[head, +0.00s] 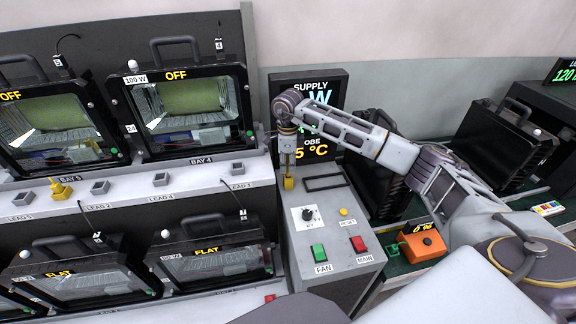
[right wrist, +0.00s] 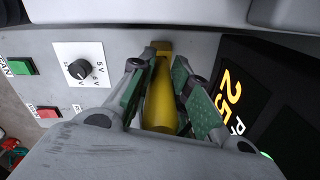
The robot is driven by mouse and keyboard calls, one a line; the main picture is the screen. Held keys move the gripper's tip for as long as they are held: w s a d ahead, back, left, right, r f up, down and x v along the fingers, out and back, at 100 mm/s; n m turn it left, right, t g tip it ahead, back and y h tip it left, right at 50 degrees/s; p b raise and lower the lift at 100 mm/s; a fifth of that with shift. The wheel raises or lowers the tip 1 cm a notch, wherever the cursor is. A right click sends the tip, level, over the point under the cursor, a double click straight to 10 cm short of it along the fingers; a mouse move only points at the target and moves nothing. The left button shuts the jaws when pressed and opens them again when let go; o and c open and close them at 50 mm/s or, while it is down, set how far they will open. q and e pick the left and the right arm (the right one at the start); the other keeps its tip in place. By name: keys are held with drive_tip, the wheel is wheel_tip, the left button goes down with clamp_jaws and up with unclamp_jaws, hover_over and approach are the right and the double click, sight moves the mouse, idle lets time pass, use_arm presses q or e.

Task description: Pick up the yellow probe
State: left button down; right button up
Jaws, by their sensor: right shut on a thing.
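The yellow probe (head: 288,183) is upright at the back left of the supply console, below my right gripper (head: 287,152). In the right wrist view the yellow probe (right wrist: 161,98) lies between the green-padded fingers of my right gripper (right wrist: 163,78), which is shut on it. The probe's lower end is close to the console top; I cannot tell whether it touches. The fingers and wrist hide part of the probe. My left gripper is not in view.
The console (head: 330,262) carries a knob (head: 308,214), a green switch (head: 318,252) and a red switch (head: 359,243). A display (head: 335,95) stands behind. Floodlight housings (head: 188,110) fill the left racks. Another yellow piece (head: 61,189) sits on the shelf. An orange box (head: 424,244) is at right.

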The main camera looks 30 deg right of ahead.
drive_tip(key=shift+r, duration=0.15)
clamp_jaws()
wheel_tip(320, 180, up, 8)
drive_tip(key=shift+r+b, duration=0.1)
drive_tip(key=shift+b, duration=0.4)
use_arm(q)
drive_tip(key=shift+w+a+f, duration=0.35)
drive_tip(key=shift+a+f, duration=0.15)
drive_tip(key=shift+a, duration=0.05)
use_arm(e)
drive_tip(key=shift+r, duration=0.75)
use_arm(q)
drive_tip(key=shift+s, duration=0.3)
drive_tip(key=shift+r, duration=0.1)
use_arm(e)
drive_tip(key=shift+r, duration=0.1)
